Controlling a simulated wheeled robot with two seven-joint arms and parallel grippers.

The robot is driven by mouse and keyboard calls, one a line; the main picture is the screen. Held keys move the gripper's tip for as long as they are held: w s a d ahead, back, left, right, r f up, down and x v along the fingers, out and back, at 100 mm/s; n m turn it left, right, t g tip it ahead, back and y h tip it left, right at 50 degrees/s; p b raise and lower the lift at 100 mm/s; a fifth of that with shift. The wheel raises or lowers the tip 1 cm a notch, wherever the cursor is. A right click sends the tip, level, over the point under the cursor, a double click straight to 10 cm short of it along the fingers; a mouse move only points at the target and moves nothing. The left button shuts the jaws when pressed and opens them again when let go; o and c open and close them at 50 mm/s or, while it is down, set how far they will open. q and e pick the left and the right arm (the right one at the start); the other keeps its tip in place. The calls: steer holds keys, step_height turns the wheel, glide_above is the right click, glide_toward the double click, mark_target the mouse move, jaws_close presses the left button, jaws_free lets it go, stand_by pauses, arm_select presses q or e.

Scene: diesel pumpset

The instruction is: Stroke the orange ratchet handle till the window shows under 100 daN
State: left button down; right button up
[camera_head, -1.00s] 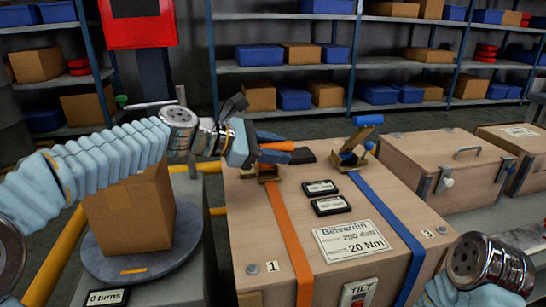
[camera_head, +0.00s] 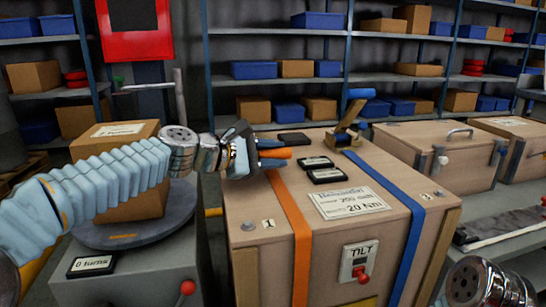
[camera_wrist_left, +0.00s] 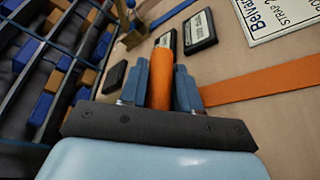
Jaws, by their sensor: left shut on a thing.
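The orange ratchet handle (camera_head: 277,153) sits at the far left of a wooden crate's top, on the orange strap (camera_head: 288,205). My left gripper (camera_head: 272,154) is shut on it. In the left wrist view the handle (camera_wrist_left: 161,78) stands between the two blue fingers (camera_wrist_left: 160,90). The ratchet body under it is hidden by my gripper. Two small black display windows (camera_head: 314,163) and (camera_head: 328,175) lie on the crate right of the handle; their digits are too small to read. Only part of my right arm shows at the lower right; its gripper is out of view.
A second ratchet with a blue handle (camera_head: 355,108) sits on the blue strap (camera_head: 395,190). A TILT box with a red knob (camera_head: 360,264) is on the crate's front. A turntable (camera_head: 130,232) with a cardboard box (camera_head: 125,135) stands left. Shelves line the back.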

arm_select(q)
steer(key=shift+f, duration=0.3)
steer(key=c, duration=0.8)
jaws_free()
steer(key=shift+c, duration=0.2)
steer(key=shift+r+p, duration=1)
steer(key=shift+r, duration=0.75)
steer(key=s+r+p, duration=0.1)
steer(key=s+r, duration=0.3)
steer(key=s, duration=0.3)
steer(key=s+d+r+p, duration=0.1)
steer(key=s+r, duration=0.4)
steer(key=s, duration=0.2)
steer(key=shift+r+p, duration=0.25)
steer(key=shift+p, duration=0.05)
